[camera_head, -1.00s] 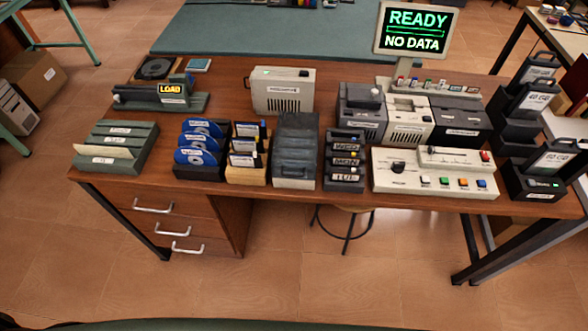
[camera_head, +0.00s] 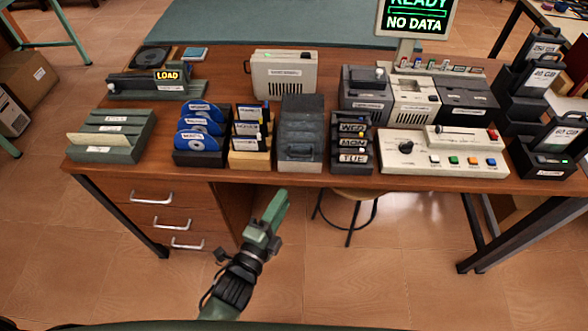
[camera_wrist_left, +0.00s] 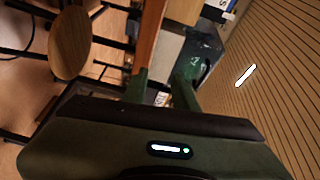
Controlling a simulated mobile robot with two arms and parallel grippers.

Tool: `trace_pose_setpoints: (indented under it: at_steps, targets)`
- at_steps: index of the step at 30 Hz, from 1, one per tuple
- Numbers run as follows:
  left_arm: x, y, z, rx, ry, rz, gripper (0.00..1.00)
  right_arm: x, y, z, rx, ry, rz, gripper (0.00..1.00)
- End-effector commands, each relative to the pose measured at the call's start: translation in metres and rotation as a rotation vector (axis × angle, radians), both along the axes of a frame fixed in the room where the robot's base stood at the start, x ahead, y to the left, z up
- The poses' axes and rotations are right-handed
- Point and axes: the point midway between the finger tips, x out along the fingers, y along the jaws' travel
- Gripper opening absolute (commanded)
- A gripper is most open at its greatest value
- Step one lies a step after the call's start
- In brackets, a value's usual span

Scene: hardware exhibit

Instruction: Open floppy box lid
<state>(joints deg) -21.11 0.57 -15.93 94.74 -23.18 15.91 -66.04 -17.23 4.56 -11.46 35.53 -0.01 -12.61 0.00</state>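The floppy box (camera_head: 298,150) stands near the front edge of the desk, with a light grey body and a smoky dark lid (camera_head: 301,110) that looks closed. A handle shows on its front. In the left wrist view, what looks like its dark lid (camera_wrist_left: 204,50) is ahead of the fingers. My left gripper (camera_head: 279,198) is in front of the desk, below the box and apart from it. In the wrist view its two fingers (camera_wrist_left: 163,88) are apart with nothing held. My right gripper is not in view.
A wooden disk holder (camera_head: 250,158) stands close left of the box and a black day-labelled rack (camera_head: 350,152) close right. A stool (camera_head: 350,195) is under the desk. The desk front edge (camera_head: 225,172) lies between gripper and box. Floor in front is free.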

Motion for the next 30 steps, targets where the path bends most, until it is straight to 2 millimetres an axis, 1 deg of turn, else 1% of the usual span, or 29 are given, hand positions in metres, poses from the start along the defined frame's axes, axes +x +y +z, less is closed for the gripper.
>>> trace_pose_setpoints:
  at_steps: [1, 3, 6, 10, 15, 21, 25, 30]
  targets:
    - [0.002, -0.004, 0.025, 0.038, -0.087, -0.007, 0.28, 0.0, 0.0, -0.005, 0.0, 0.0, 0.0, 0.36]
    - [0.002, -0.007, 0.05, 0.082, -0.169, -0.011, 0.28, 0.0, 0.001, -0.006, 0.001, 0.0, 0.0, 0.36]
    - [0.004, -0.01, 0.068, 0.11, -0.225, -0.011, 0.28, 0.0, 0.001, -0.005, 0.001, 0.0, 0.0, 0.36]
    - [0.017, -0.015, 0.075, 0.114, -0.234, -0.011, 0.28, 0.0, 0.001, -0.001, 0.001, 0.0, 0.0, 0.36]
    - [0.043, -0.026, 0.078, 0.114, -0.231, -0.011, 0.28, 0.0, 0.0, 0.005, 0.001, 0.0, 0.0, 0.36]
    - [0.066, -0.036, 0.081, 0.114, -0.228, -0.01, 0.28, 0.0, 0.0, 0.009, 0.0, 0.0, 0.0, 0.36]
    - [0.073, -0.038, 0.081, 0.113, -0.226, -0.01, 0.28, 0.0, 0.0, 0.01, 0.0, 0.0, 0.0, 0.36]
    - [0.074, -0.039, 0.08, 0.114, -0.225, -0.011, 0.28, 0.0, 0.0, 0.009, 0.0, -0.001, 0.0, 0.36]
